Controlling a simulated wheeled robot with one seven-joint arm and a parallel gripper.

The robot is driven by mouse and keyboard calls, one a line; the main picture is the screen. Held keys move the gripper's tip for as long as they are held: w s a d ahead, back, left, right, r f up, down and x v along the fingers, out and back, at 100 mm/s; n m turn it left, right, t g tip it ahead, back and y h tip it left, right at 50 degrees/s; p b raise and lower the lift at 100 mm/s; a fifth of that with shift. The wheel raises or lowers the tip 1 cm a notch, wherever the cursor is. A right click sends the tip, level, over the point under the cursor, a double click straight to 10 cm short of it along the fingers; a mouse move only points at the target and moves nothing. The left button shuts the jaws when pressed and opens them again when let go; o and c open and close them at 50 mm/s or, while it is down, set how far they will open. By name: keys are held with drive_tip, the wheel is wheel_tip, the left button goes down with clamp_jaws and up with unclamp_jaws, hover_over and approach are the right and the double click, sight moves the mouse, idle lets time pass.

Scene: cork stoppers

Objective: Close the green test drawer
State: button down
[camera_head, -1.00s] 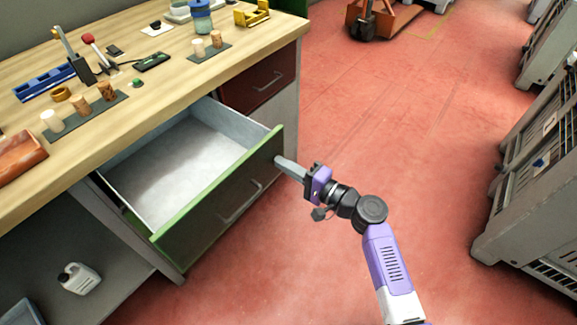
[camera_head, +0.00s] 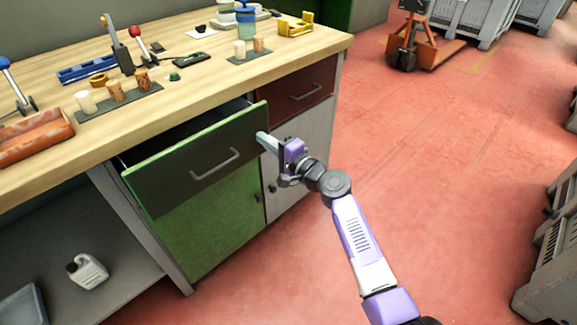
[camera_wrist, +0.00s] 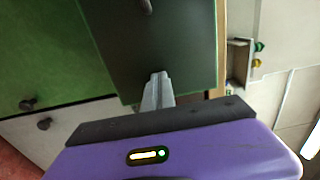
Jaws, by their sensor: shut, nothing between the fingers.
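Part of the handle shows at the top of that view.
A red drawer (camera_head: 298,95) beside it is shut. A green cabinet door (camera_head: 210,235) is below. The wooden benchtop (camera_head: 190,85) carries cork stoppers and tools. A white jug (camera_head: 88,270) stands on the lower shelf.

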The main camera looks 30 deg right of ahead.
drive_tip(key=b+x, duration=0.3)
drive_tip(key=x, duration=0.4)
drive_tip(key=shift+w+a+f+b, duration=0.1)
drive_tip(key=shift+w+f+b, duration=0.05)
drive_tip(key=shift+w+b, duration=0.2)
drive_tip(key=shift+w, duration=0.2)
drive_tip(key=shift+a+r, duration=0.1)
drive_tip(key=shift+r, duration=0.25)
drive_tip(key=shift+w, duration=0.1)
drive_tip(key=shift+a, duration=0.1)
